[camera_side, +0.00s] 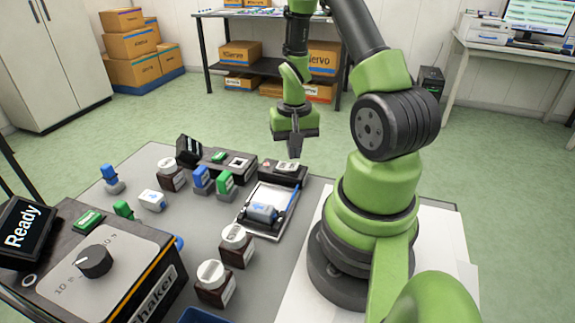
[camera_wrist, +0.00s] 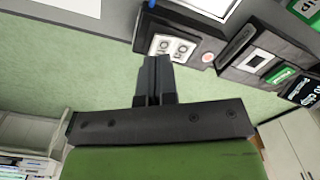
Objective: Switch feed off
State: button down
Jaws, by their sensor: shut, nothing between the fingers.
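The feed switch looks to be the dark box (camera_side: 290,178) with a white plate at the far end of the small white-topped feeder (camera_side: 285,190). In the wrist view this box shows a white plate (camera_wrist: 172,48) with two marked halves, whose lettering is too blurred to read surely, and a reddish round spot (camera_wrist: 208,57) beside it. I cannot tell which way the switch is set. My gripper (camera_side: 296,155) is shut and empty, pointing down above the box and apart from it. In the wrist view its fingertips (camera_wrist: 153,60) overlap the plate's near edge.
A dark device (camera_side: 240,162) with a square socket and green label stands left of the box. Blue and green bottles (camera_side: 203,180) and white-capped jars (camera_side: 235,238) stand on the grey table. A shaker (camera_side: 110,265) with a knob and a "Ready" screen (camera_side: 22,228) sits front left.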

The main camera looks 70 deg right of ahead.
aim_at(294, 166)
jog(key=shift+f, duration=1.3)
dwell(0.6)
jog(key=shift+r, duration=3.55)
